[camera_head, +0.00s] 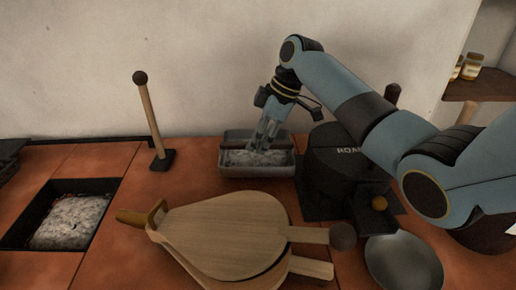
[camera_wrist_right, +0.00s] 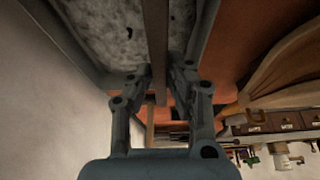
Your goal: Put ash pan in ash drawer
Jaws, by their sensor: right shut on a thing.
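The ash pan (camera_head: 257,171) is a grey open tray with pale ash in it, in the middle of the head view near the back wall. My right gripper (camera_head: 263,144) reaches down over it and is shut on its narrow bar (camera_wrist_right: 157,45), which runs between the fingers in the right wrist view. The pan's ash and side wall (camera_wrist_right: 62,42) fill the top of that view. I cannot tell whether the pan touches the surface. A dark-framed recess (camera_head: 30,226) with ash inside, at the left, may be the ash drawer. My left gripper is out of view.
Wooden bellows (camera_head: 222,232) lie in front of the pan. A black roaster (camera_head: 335,155) stands close to its right, with a metal bowl (camera_head: 404,262) nearer the front. An upright wooden-handled tool (camera_head: 152,125) stands between pan and recess. Tiles between them are partly clear.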

